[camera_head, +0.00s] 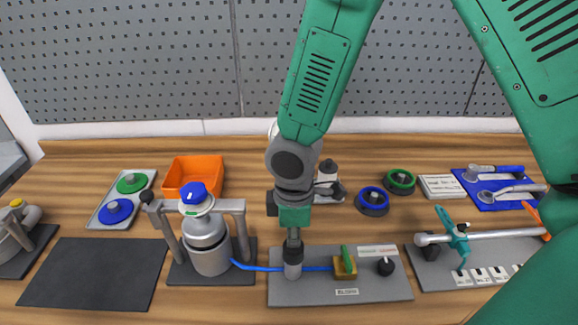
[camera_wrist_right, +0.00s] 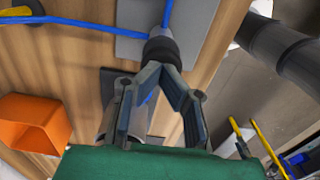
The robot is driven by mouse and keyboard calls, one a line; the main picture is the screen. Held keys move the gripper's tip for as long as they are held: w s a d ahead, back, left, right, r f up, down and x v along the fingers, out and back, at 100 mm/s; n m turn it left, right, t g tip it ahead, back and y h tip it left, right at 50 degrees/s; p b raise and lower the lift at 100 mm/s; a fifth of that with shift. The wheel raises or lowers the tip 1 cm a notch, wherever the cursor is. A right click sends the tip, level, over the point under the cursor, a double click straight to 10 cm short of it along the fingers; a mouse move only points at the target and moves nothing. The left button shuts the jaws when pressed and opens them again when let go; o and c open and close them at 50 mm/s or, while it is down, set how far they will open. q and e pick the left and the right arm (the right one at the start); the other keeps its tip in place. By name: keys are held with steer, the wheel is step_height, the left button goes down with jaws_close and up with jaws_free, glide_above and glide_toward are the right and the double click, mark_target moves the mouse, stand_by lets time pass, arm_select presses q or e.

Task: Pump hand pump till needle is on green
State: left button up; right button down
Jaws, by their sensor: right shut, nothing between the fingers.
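The hand pump (camera_head: 293,268) is a grey cylinder with a black top, standing upright on a grey base plate (camera_head: 325,292). A blue hose joins it to a silver vessel with a blue knob (camera_head: 205,232). My right gripper (camera_head: 293,238) points down directly above the pump's black top. In the right wrist view, its fingertips (camera_wrist_right: 161,68) come together at the black top (camera_wrist_right: 160,47), very close to it or touching. The fingers are shut with nothing held. I cannot make out a gauge needle or its reading. My left gripper is not in view.
A brass valve with a green lever (camera_head: 346,265) and a black knob (camera_head: 385,266) share the pump's plate. An orange bin (camera_head: 176,171) is behind the vessel. A clamp rig (camera_head: 458,243) stands at right. A dark mat (camera_head: 95,272) lies bare at left.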

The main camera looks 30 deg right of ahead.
step_height(320, 180, up, 4)
steer(key=shift+f+p, duration=0.25)
steer(key=shift+p, duration=0.9)
steer(key=shift+r, duration=1.05)
